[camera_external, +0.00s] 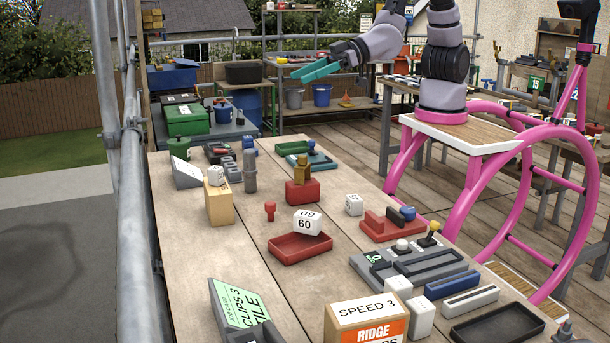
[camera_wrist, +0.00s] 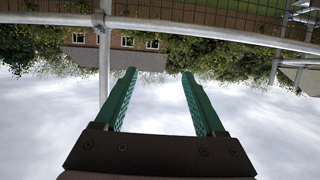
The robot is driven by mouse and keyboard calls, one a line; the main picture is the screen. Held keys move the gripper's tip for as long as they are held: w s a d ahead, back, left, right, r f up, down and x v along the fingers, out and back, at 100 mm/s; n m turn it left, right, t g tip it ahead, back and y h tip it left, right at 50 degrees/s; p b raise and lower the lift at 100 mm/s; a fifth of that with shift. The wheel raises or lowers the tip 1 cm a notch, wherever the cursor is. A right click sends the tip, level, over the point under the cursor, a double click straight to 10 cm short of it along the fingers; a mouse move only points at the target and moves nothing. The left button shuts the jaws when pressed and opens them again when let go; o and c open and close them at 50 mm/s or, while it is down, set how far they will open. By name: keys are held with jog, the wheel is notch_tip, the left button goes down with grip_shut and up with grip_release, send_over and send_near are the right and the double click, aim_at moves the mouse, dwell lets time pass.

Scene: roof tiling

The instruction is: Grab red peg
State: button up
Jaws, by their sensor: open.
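A small red peg (camera_external: 270,211) with a wider head stands upright on the wooden table in the external view, left of a white block marked 60 and behind a red tray. My gripper (camera_external: 300,74) is raised high above the far end of the table, with its teal fingers pointing left, well away from the peg. In the wrist view my gripper (camera_wrist: 159,72) shows two green fingers spread apart with nothing between them. The wrist view looks toward sky, trees and railings, and the peg is not in it.
A scaffold rail (camera_external: 145,200) runs along the table's left edge.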

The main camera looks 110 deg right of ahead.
send_near(270, 202)
jog(key=shift+s, duration=0.3)
jog(key=shift+w+f, duration=0.25)
jog(key=x, duration=1)
jog(key=shift+w+a+f, duration=0.1)
jog(key=shift+a, duration=0.05)
jog(key=shift+c, duration=0.4)
grip_shut()
